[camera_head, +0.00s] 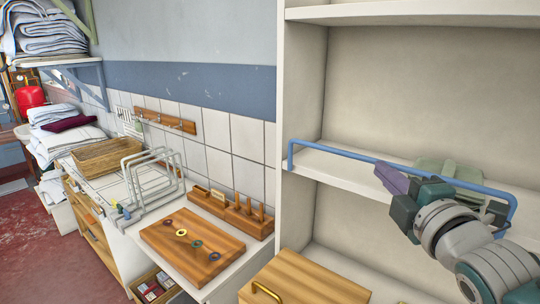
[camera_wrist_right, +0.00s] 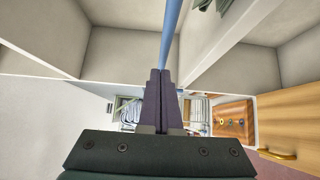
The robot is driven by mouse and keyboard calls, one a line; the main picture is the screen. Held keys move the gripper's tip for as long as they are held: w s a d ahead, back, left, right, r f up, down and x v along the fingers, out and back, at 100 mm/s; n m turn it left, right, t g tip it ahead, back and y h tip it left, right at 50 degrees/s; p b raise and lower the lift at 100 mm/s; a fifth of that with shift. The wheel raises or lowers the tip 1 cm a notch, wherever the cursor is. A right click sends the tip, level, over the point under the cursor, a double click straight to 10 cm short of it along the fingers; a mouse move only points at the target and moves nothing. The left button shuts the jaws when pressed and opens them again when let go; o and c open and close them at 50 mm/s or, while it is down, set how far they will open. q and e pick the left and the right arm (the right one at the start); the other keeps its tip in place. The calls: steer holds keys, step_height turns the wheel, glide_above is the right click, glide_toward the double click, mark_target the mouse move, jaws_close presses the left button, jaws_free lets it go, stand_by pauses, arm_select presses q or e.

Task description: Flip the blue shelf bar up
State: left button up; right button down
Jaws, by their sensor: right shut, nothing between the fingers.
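The blue shelf bar (camera_head: 345,153) runs along the front of the middle shelf board (camera_head: 335,172) of the white shelf unit. Its long rail sits above the board's front edge, with the end legs pointing down from it. My right gripper (camera_head: 383,175) is shut and empty, its purple fingertips right at the rail. In the right wrist view the bar (camera_wrist_right: 171,30) runs upward from just beyond the closed fingertips (camera_wrist_right: 160,76), which hide part of it. I cannot tell whether they touch. My left gripper is not in view.
A pale green object (camera_head: 450,170) stands on the shelf behind my right gripper. A wooden box with a brass handle (camera_head: 265,290) is below.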

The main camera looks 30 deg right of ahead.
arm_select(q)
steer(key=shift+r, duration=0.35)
arm_select(e)
steer(key=shift+w+d+r, duration=0.3)
steer(key=shift+d+r, duration=0.05)
steer(key=shift+d, duration=0.25)
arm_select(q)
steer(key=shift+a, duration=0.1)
arm_select(e)
steer(key=shift+r, duration=0.1)
